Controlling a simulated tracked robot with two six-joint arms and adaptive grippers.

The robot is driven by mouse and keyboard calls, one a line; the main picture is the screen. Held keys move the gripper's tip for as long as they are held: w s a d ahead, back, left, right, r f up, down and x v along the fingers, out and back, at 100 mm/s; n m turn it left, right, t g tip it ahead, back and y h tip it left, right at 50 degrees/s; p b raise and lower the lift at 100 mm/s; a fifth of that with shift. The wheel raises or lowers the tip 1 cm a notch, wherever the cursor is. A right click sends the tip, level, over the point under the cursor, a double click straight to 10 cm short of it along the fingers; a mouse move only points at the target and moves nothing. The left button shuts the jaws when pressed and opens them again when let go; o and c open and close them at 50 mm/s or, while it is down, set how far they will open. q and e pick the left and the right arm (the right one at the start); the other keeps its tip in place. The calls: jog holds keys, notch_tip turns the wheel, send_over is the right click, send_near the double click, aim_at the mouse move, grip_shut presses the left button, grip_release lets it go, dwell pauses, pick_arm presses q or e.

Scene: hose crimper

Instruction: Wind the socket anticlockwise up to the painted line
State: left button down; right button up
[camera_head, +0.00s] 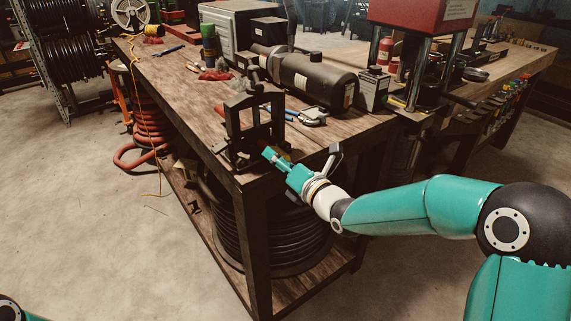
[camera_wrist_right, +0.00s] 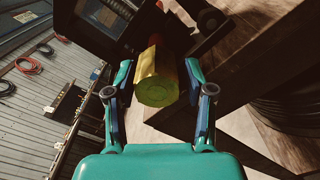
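The socket (camera_wrist_right: 156,84) shows in the right wrist view as a short yellow piece with a greenish end face towards me. It sits in front of a black upright frame (camera_head: 232,124) at the near corner of the workbench. My right gripper (camera_wrist_right: 158,70) is open, with one finger on each side of the socket and a narrow gap visible on both sides. In the head view the right gripper (camera_head: 273,159) reaches the frame from the right and hides the socket. I cannot make out the painted line. My left gripper is out of view.
The wooden workbench (camera_head: 185,95) carries a dark cylindrical machine (camera_head: 318,82) behind the frame, plus a grey box (camera_head: 228,38) and blue-handled pliers (camera_head: 310,117). A red press (camera_head: 425,12) stands further right. A coiled black hose (camera_head: 275,235) lies on the shelf below. The floor at left is mostly clear.

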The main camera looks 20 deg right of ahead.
jog(key=shift+r, duration=0.1)
jog(key=shift+s+d+b, duration=0.3)
jog(key=shift+s+b, duration=0.25)
jog(key=shift+b, duration=0.15)
jog(key=b+v, duration=0.2)
jog(key=v, duration=0.1)
jog(key=shift+s+d, duration=0.1)
jog(key=shift+s, duration=0.25)
